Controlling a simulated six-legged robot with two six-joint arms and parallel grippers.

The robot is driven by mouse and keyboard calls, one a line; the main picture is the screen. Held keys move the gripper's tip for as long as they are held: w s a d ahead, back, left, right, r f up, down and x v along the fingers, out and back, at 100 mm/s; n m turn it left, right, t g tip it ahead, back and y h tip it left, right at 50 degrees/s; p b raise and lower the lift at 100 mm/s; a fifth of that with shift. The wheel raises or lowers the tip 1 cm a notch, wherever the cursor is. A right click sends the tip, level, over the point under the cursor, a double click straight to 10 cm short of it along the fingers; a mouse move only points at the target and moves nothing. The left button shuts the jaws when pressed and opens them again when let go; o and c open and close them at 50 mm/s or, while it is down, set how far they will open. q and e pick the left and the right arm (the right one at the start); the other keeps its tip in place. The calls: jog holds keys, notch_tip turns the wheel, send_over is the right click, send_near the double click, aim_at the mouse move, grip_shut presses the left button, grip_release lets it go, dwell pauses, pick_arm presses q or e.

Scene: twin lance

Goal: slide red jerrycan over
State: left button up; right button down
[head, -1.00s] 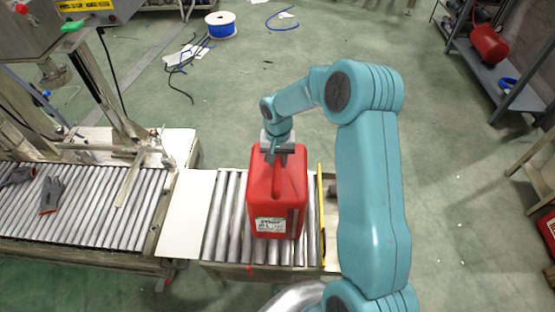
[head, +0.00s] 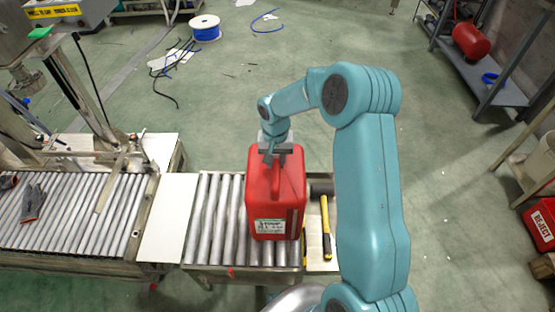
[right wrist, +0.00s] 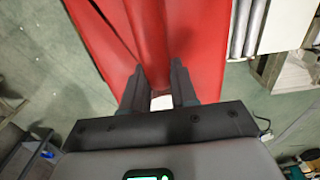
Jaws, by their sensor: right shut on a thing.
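The red jerrycan (head: 261,205) stands upright at the right end of the short roller section (head: 217,215), with a pale label low on its front. My right gripper (head: 276,158) is above it, shut on its top handle. In the right wrist view the two dark fingers (right wrist: 157,88) sit on either side of the red handle, and the red body (right wrist: 205,40) fills the upper middle. The can's underside is hidden, so I cannot tell whether it touches the rollers. My left gripper is not in view.
A white plate (head: 168,218) joins the short rollers to a longer roller conveyor (head: 70,215) with grey gloves (head: 33,203) on it. A yellow-handled hammer (head: 326,230) lies just right of the can. A red bin marked REJECT (head: 541,224) is at the far right. The floor behind is mostly open.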

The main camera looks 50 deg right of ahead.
jog(key=shift+r, duration=0.1)
jog(key=c, duration=0.8)
grip_release()
notch_tip(320, 180, up, 16)
jog(key=p, duration=0.1)
jog(key=shift+p, duration=0.3)
jog(key=shift+r, duration=0.1)
